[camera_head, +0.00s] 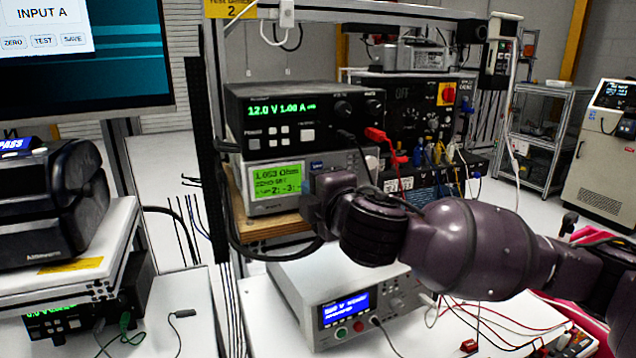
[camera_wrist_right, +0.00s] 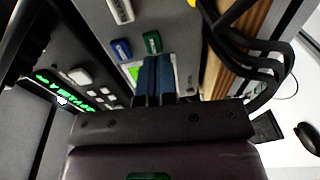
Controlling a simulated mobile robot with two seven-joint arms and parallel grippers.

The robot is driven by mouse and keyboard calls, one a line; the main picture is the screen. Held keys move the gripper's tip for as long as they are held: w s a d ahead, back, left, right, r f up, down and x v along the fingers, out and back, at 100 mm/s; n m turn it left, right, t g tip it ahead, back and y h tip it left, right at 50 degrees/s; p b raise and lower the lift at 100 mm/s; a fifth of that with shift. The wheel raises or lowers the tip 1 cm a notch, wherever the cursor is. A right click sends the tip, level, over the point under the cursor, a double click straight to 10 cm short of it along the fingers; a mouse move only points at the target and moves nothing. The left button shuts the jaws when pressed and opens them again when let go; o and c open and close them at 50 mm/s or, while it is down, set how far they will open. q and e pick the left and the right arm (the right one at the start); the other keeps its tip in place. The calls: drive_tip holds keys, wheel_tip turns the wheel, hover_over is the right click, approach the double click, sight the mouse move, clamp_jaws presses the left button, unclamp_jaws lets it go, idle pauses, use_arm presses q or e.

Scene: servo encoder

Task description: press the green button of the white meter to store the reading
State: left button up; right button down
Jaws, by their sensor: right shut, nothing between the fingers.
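The white meter (camera_head: 257,205) with a lit green screen stands on the shelf under the black power supply. In the right wrist view its light front shows a green button (camera_wrist_right: 152,42) beside a blue button (camera_wrist_right: 121,48). My right gripper (camera_wrist_right: 156,60) is shut, with nothing between its fingers. Its fingertips point at the meter's front, just beside the green button; I cannot tell whether they touch. In the head view the right gripper (camera_head: 322,190) covers the meter's right side and hides the green button. My left gripper is not in view.
The black power supply (camera_head: 290,92) sits directly above the meter, with red and black leads (camera_head: 376,135) at its right. The wooden shelf edge (camera_head: 268,231) is just below. A second white instrument (camera_head: 290,290) with a blue screen stands lower on the bench.

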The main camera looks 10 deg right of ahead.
drive_tip(key=shift+w, duration=0.3)
idle(0.4)
drive_tip(key=shift+s, duration=0.15)
drive_tip(key=shift+p+v, duration=0.55)
drive_tip(key=shift+v, duration=0.3)
drive_tip(key=shift+a, duration=0.15)
drive_tip(key=p+v, duration=0.2)
drive_tip(key=v, duration=0.5)
drive_tip(key=shift+s+a+f, duration=0.15)
drive_tip(key=shift+s+f, duration=0.15)
drive_tip(key=shift+s, duration=0.1)
idle(0.3)
